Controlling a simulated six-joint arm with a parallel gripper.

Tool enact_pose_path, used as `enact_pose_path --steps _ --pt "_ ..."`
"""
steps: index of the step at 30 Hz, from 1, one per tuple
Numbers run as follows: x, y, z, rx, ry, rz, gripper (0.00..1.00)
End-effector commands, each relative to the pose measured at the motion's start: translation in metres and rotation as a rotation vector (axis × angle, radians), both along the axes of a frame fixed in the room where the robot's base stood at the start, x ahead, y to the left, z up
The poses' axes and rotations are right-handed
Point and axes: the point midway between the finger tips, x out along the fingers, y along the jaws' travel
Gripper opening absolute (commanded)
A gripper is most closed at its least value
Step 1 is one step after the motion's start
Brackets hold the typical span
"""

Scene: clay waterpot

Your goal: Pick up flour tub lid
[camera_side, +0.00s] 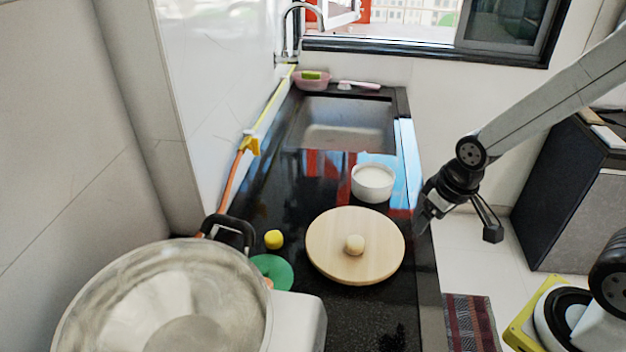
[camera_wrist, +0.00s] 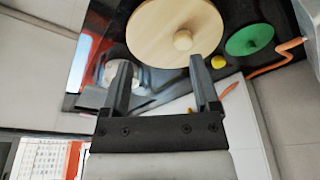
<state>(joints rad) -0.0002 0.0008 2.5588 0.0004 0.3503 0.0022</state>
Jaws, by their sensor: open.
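A round pale wooden lid (camera_side: 330,250) with a small round knob (camera_side: 354,244) lies flat on the black counter. Whatever is under the lid is hidden. In the wrist view the lid (camera_wrist: 165,30) is at the top centre, and its knob (camera_wrist: 183,40) shows just beyond my fingertips. My gripper (camera_side: 456,224) is at the counter's right edge in the side view, to the right of the lid and apart from it. In the wrist view my gripper (camera_wrist: 160,60) has its two fingers spread with nothing held between them.
A white tub (camera_side: 373,184) with white contents stands just behind the lid. A green disc (camera_side: 272,271) and a yellow piece (camera_side: 273,239) lie left of it. A large metal pot (camera_side: 165,300) fills the front left. A sink (camera_side: 345,125) is behind.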

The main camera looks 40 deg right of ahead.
Motion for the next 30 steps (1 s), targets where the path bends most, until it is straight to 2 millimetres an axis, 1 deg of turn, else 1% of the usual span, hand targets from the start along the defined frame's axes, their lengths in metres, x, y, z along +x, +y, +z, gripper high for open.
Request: enact_pose_path --steps 5,7,11,14,21,26,30 --pt "0.010 0.004 0.000 0.017 0.006 -0.042 0.78" --pt "0.018 0.008 -0.001 0.032 0.011 -0.082 0.78" --pt "0.042 0.018 -0.003 0.072 0.027 -0.192 0.78" --pt "0.063 0.030 -0.006 0.112 0.046 -0.302 0.78" --pt "0.117 0.068 -0.021 0.208 0.105 -0.595 0.78" --pt "0.148 0.097 -0.035 0.267 0.152 -0.789 0.78" --pt "0.172 0.125 -0.051 0.309 0.201 -0.959 0.78"
